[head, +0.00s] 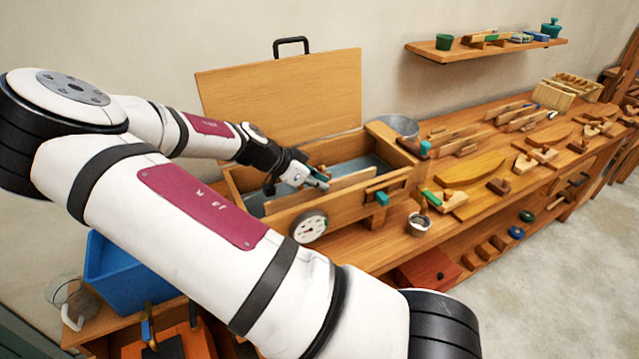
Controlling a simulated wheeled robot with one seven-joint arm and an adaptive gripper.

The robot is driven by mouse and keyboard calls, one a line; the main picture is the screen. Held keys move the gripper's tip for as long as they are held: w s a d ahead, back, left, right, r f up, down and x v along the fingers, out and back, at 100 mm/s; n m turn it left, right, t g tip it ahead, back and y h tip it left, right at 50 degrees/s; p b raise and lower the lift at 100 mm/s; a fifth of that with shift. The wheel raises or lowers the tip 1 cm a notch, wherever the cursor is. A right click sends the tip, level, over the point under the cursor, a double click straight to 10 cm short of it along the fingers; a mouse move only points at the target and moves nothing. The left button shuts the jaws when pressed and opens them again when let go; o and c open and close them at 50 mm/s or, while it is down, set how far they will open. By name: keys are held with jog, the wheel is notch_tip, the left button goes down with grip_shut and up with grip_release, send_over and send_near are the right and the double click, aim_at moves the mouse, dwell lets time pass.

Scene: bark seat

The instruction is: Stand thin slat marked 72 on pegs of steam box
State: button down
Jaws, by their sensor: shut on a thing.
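The steam box (370,197) is a long open wooden box on the bench, with its lid (285,95) raised behind it and a round dial (309,227) on its front. My gripper (320,184) reaches down into the box and is shut on a thin pale wooden slat (345,188). The slat runs lengthwise inside the box, standing on its long edge. No number can be read on it. The pegs are hidden by the slat and the front wall, so I cannot tell whether the slat touches them.
A grey metal bowl (397,126) stands behind the box's right end. A small cup (419,224) stands to the right in front. Several slats and wooden tools cover the bench (500,135) further right. A blue bin (125,275) is at lower left. A shelf (485,47) hangs above.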

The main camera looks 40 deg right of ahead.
jog(key=shift+f, duration=0.25)
dwell(0.4)
jog(key=c, duration=1.7)
grip_release()
jog(key=shift+o, duration=0.2)
notch_tip(320, 180, up, 11)
jog(key=p, duration=0.2)
jog(key=shift+p, duration=0.4)
